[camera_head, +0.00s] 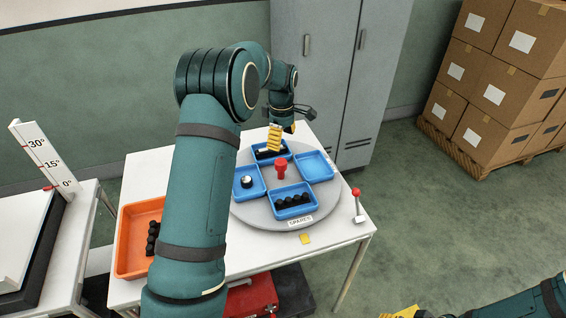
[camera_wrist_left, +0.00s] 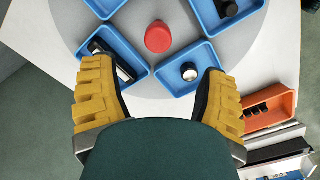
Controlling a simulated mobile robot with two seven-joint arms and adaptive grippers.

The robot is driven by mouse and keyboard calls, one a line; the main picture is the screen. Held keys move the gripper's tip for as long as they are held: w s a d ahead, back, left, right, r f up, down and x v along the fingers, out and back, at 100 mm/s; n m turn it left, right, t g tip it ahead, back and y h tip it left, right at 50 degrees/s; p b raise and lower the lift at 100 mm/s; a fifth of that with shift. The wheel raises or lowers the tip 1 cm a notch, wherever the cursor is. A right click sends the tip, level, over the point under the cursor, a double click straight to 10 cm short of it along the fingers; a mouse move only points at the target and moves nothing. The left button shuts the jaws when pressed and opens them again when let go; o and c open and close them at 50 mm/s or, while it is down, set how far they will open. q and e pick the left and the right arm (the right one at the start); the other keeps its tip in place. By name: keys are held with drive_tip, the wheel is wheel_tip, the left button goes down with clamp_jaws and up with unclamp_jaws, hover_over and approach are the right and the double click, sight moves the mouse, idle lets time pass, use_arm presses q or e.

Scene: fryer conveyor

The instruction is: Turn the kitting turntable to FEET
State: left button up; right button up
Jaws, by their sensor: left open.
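The kitting turntable (camera_head: 254,212) is a round grey disc on a white table, with a red knob (camera_head: 281,168) at its centre. Its front label (camera_head: 300,222) reads SPARES, and a yellow marker (camera_head: 305,239) lies on the table before it. My left gripper (camera_head: 275,140) is at the back tray, in front of part of it. In the left wrist view the gripper (camera_wrist_left: 155,85) is open, its fingers apart over two trays' outer edges, with the red knob (camera_wrist_left: 158,37) beyond the fingertips. Contact cannot be told. My right gripper (camera_head: 402,313) is mostly cut off at the bottom edge.
Blue trays sit on the disc: front (camera_head: 275,209) with black parts, left (camera_head: 240,192) with a round part, right (camera_head: 314,167) empty. An orange bin (camera_head: 130,222) is left, partly behind my arm. A red-topped lever (camera_head: 358,206) stands at the table's right.

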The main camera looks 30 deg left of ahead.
sight(282, 162)
use_arm(q)
wheel_tip(282, 162, down, 10)
drive_tip(key=shift+w+f+b, duration=0.1)
drive_tip(key=shift+f+b, duration=0.05)
drive_tip(key=shift+b, duration=0.45)
clamp_jaws()
